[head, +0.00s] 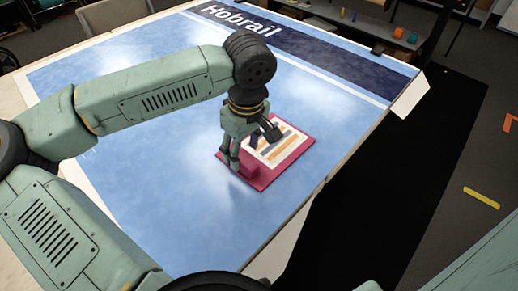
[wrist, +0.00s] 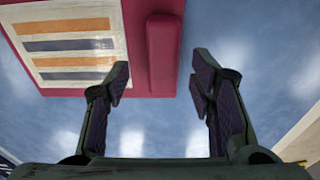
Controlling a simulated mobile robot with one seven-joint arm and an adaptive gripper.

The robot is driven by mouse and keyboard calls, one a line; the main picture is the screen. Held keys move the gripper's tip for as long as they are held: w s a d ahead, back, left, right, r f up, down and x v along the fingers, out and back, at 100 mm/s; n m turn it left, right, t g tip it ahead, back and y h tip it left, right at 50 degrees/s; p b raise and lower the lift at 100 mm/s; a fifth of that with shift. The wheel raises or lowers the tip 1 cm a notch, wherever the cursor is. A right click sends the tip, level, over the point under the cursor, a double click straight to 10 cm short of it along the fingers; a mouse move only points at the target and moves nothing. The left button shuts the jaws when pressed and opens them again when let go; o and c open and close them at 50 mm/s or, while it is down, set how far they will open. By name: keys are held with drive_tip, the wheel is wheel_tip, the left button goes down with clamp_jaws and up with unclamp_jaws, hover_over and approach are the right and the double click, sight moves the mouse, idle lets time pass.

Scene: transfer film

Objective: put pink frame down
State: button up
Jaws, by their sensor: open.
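The pink frame (head: 263,183) lies on the blue table mat, near its right edge in the head view. It has a white panel with orange and grey stripes and a raised pink grip block (head: 249,166) on one side. My gripper (head: 251,146) is over that side with its fingers spread. In the wrist view the open fingers (wrist: 160,72) are on either side of the lower end of the grip block (wrist: 164,45), with gaps to both. The striped panel (wrist: 70,45) is at upper left there. Part of the frame is hidden by my gripper in the head view.
The blue mat (head: 170,210) is clear around the frame, with a dark "Hobrail" band (head: 300,45) along the far side. The table's pale right edge (head: 300,235) is close to the frame. Beyond it is a black floor strip (head: 400,170).

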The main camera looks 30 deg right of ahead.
sight(242, 158)
drive_tip(key=f, duration=0.3)
drive_tip(key=shift+a+f+p, duration=0.2)
drive_tip(key=shift+p, duration=0.2)
drive_tip(key=shift+w+f, duration=0.1)
drive_tip(key=shift+f, duration=0.1)
drive_tip(key=shift+f+b, duration=0.15)
drive_tip(key=shift+b, duration=0.3)
drive_tip(key=shift+c, duration=0.2)
clamp_jaws()
drive_tip(key=shift+r+p, duration=0.25)
drive_tip(key=shift+p, duration=0.25)
